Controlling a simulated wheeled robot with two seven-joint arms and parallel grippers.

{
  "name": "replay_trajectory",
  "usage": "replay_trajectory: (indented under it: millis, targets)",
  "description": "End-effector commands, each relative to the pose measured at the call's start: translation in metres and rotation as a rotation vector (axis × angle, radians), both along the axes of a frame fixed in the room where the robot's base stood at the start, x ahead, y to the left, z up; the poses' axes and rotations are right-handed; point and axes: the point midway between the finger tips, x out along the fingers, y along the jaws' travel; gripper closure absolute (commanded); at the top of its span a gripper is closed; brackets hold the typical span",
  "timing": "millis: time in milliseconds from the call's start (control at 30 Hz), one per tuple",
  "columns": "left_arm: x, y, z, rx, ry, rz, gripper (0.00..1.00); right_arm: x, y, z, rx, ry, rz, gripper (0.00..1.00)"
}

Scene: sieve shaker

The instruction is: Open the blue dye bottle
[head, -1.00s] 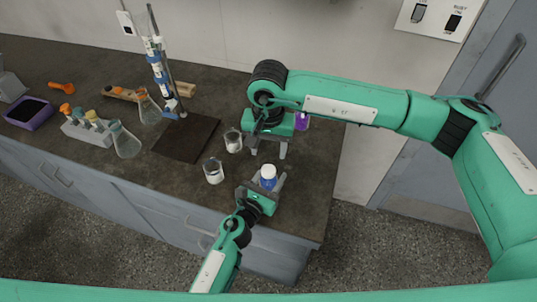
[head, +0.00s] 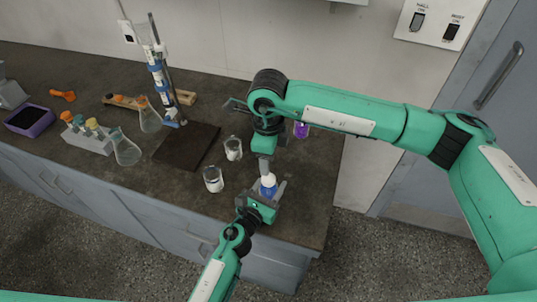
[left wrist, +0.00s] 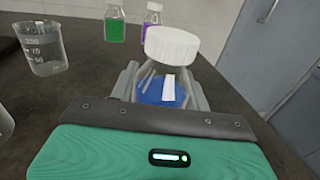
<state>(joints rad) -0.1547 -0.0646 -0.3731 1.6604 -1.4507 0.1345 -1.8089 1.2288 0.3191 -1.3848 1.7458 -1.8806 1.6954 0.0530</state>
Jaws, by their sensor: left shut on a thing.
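The blue dye bottle (left wrist: 160,90) is clear glass with blue liquid and a wide white cap (left wrist: 172,45) on top. My left gripper (head: 268,192) is shut around the bottle's body near the counter's front edge, and its two fingers flank the glass in the left wrist view. The cap (head: 268,179) is partly hidden in the head view. No right finger shows around the cap in the left wrist view.
Two beakers (head: 233,149) (head: 213,179) stand left of the bottle. A purple bottle (head: 301,130) stands behind, with a green bottle (left wrist: 115,22) in the left wrist view. Further left are a dark mat (head: 186,143), a stand with a column, flasks and a tube rack (head: 88,140).

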Motion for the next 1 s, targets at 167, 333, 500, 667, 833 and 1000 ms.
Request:
replay_trajectory:
  millis: [167,333,500,667,833,1000]
  targets:
    - [0.0000,0.0001,-0.0003,0.000,0.001,0.000,1.00,-0.0003,0.0000,-0.0005,0.000,0.001,-0.292,0.47]
    - [0.0000,0.0001,-0.0003,0.000,0.001,0.000,1.00,-0.0004,0.0000,-0.0006,0.000,0.002,-0.572,0.47]
    - [0.0000,0.0001,-0.0004,0.000,0.001,0.000,1.00,-0.0004,0.0001,-0.0003,0.000,0.002,-0.853,0.47]
    - [0.0000,0.0001,-0.0004,0.000,0.001,0.000,1.00,-0.0002,0.0000,-0.0002,0.001,0.002,-1.118,0.47]
    - [-0.0001,0.0000,-0.0004,0.000,0.001,0.000,1.00,-0.0002,-0.0001,-0.0003,0.001,0.002,-1.399,0.47]
    - [-0.0001,0.0000,-0.0004,0.000,0.001,0.000,1.00,-0.0003,-0.0003,-0.0006,0.000,0.002,-1.671,0.47]
